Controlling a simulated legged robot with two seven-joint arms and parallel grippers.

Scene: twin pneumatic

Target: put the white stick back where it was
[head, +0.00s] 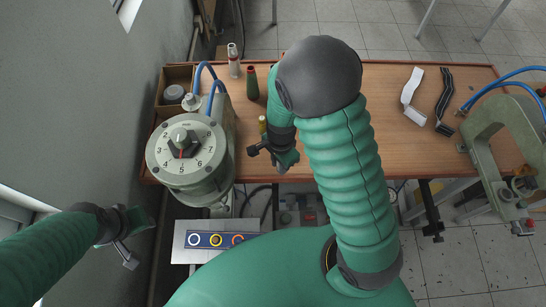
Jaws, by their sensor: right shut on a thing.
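A white cylinder with some red on it (234,60), which may be the white stick, stands upright at the table's back left. My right gripper (284,160) hangs over the table's front edge, pointing down, well apart from that cylinder. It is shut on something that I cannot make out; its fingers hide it. A small yellow cylinder (262,125) shows just behind it; I cannot tell if they touch. My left gripper (139,222) is at the lower left, away from the table, and no object shows in it. Its jaw gap does not show clearly.
A dark green cylinder (252,83) stands on the wooden table (390,140). A grey dial unit (186,155) with blue hoses is at the left. A white strip (412,94) and a black strip (445,100) lie right. A green clamp frame (490,118) stands at the right end.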

